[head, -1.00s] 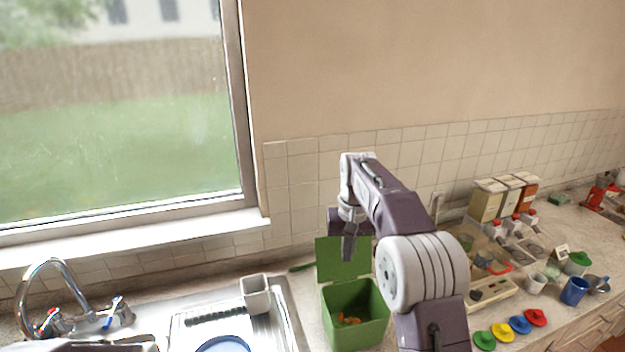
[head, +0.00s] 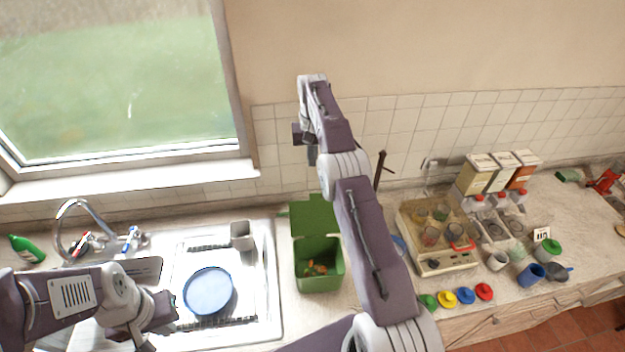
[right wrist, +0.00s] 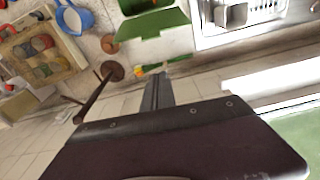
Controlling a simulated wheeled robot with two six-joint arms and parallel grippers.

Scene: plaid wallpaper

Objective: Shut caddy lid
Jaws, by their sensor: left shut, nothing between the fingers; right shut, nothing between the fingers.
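The green caddy (head: 320,284) stands on the counter right of the sink, with orange scraps inside. Its lid (head: 314,216) is open, standing up at the back toward the wall. The lid (right wrist: 166,50) also shows in the right wrist view, beyond my fingers. My right gripper (head: 312,155) is shut and empty, above and behind the raised lid near the tiled wall; its fingers (right wrist: 157,92) point toward the caddy in the wrist view. My left gripper (head: 172,308) is shut and empty, over the sink's front left.
A dark wooden stand (head: 380,168) rises behind my right arm.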

